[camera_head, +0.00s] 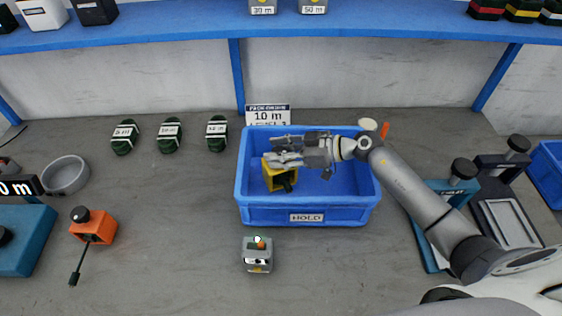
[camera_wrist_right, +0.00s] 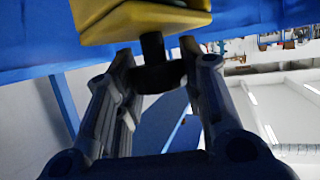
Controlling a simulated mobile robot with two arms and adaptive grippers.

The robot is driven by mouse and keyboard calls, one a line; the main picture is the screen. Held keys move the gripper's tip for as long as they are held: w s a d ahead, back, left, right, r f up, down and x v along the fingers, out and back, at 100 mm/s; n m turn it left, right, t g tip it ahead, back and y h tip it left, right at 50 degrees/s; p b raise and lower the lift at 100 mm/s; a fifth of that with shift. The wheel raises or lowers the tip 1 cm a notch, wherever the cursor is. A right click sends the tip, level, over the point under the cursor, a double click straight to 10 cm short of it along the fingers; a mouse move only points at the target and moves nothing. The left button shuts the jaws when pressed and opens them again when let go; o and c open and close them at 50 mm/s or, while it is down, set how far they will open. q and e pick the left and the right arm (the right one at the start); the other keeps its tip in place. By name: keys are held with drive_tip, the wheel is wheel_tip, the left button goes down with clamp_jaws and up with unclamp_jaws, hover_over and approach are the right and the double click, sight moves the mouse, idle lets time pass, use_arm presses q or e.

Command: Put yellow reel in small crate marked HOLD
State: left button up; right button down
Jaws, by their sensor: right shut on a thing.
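The blue crate marked HOLD (camera_head: 262,215) stands in the middle of the table. The yellow reel (camera_head: 272,177) is within the crate's outline, at its left part; it also shows at the top of the right wrist view (camera_wrist_right: 140,20). My right gripper (camera_head: 282,160) reaches over the crate from the right and is shut on the yellow reel by its black knob (camera_wrist_right: 153,48). The gripper hides part of the reel. I cannot tell whether the reel touches the crate floor. My left gripper is not in view.
A grey block (camera_head: 257,262) stands in front of the crate. An orange reel (camera_head: 93,227) lies at the left, near a grey ring (camera_head: 65,175). Several dark green coils (camera_head: 170,136) lie behind left. A 10 m sign (camera_head: 267,115) stands behind the crate. A blue shelf (camera_head: 180,38) spans the back.

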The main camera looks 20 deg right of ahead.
drive_tip(key=shift+f, duration=1.6)
drive_tip(key=c, duration=0.9)
unclamp_jaws()
drive_tip(key=shift+f, duration=0.15)
drive_tip(key=shift+c, duration=0.2)
drive_tip(key=shift+r, duration=0.2)
drive_tip(key=b+v, duration=0.1)
drive_tip(key=v, duration=0.6)
drive_tip(key=shift+s+d, duration=0.15)
drive_tip(key=shift+s, duration=0.05)
drive_tip(key=shift+r, duration=0.15)
